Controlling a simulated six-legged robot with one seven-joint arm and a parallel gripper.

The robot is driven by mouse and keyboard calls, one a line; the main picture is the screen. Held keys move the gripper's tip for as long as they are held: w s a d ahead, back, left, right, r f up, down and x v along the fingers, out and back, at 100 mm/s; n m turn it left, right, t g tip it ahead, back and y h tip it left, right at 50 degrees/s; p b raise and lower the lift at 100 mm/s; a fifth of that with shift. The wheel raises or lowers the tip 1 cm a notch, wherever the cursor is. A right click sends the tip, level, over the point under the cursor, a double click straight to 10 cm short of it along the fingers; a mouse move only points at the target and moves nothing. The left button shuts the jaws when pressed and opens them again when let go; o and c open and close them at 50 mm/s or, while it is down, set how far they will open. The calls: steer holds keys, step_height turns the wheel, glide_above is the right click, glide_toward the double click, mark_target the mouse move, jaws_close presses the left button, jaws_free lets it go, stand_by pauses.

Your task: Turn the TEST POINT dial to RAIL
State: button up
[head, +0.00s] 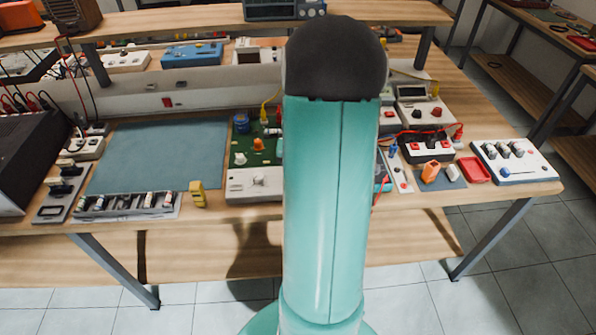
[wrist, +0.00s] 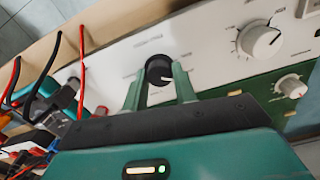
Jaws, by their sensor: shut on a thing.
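In the wrist view, a black dial (wrist: 158,69) with a pale pointer line stands on a white panel (wrist: 205,55). My gripper (wrist: 158,80) has its two green fingers on either side of this dial and is shut on it. The small print around the dial is too blurred to read, so I cannot tell which mark the pointer is at. In the head view, my arm covers the middle of the bench and hides my gripper and the black dial. A white panel with a pale knob (head: 258,181) shows just left of my arm.
Red and black leads (wrist: 82,70) stand close on the left. A blue-grey mat (head: 160,155) lies clear on the bench's left side.

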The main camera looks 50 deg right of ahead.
steer(key=n, duration=0.4)
steer(key=shift+n, duration=2.2)
steer(key=o, duration=1)
steer(key=shift+c, duration=0.2)
step_height(320, 180, up, 14)
